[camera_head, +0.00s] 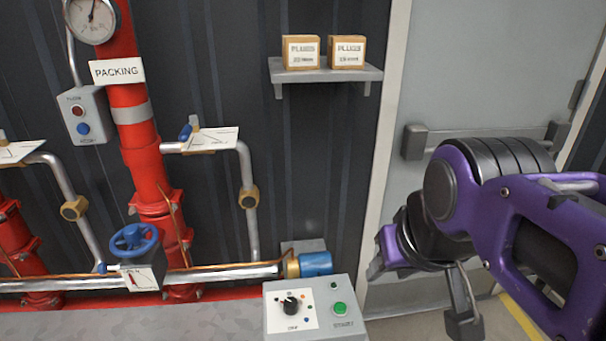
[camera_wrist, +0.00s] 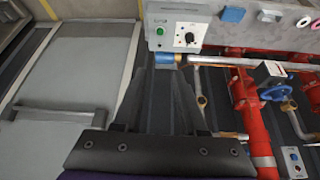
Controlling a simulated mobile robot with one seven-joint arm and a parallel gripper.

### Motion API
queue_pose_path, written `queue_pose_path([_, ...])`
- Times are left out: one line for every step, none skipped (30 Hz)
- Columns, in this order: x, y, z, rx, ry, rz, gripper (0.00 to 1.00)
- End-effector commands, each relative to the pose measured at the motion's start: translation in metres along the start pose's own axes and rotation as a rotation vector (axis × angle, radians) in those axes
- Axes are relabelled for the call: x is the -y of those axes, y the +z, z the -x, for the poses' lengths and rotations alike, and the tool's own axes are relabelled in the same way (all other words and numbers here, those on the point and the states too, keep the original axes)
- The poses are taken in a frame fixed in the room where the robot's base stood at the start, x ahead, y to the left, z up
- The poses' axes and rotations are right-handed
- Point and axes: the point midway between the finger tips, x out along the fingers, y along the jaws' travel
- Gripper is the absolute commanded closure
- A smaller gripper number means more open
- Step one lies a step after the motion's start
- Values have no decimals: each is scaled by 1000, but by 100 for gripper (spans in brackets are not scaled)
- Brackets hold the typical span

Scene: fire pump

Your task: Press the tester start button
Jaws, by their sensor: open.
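The tester is a grey box (camera_head: 315,318) at the bottom centre of the head view. Its green start button (camera_head: 341,308) is on the right of its top panel, beside a black dial (camera_head: 291,305). In the wrist view, which is turned around, the box (camera_wrist: 172,8) is at the top, with the green button (camera_wrist: 160,31) left of the dial (camera_wrist: 190,37). My gripper (camera_head: 465,318) is to the right of the box in the head view, apart from it. In the wrist view its two dark fingers (camera_wrist: 160,80) are spread and empty, below the button.
A blue-ended pipe (camera_head: 316,264) lies just behind the box. Red pipes (camera_head: 147,175) and a blue valve wheel (camera_head: 135,239) stand to the left. A shelf (camera_head: 325,76) with two boxes hangs above. A grey door (camera_head: 480,70) is behind my arm.

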Motion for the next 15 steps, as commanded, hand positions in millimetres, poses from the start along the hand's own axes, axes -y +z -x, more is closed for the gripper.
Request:
queue_pose_path([0,0,0,0,0,0,70])
queue_pose_path([0,0,0,0,0,0,75])
queue_pose_path([0,0,0,0,0,0,82])
queue_pose_path([0,0,0,0,0,0,88])
queue_pose_path([0,0,0,0,0,0,93])
queue_pose_path([0,0,0,0,0,0,100])
queue_pose_path([0,0,0,0,0,0,100])
queue_pose_path([0,0,0,0,0,0,100])
queue_pose_path([0,0,0,0,0,0,100])
queue_pose_path([0,0,0,0,0,0,100])
queue_pose_path([0,0,0,0,0,0,100])
queue_pose_path([0,0,0,0,0,0,100])
queue_pose_path([0,0,0,0,0,0,100])
queue_pose_path([0,0,0,0,0,0,100])
queue_pose_path([0,0,0,0,0,0,100])
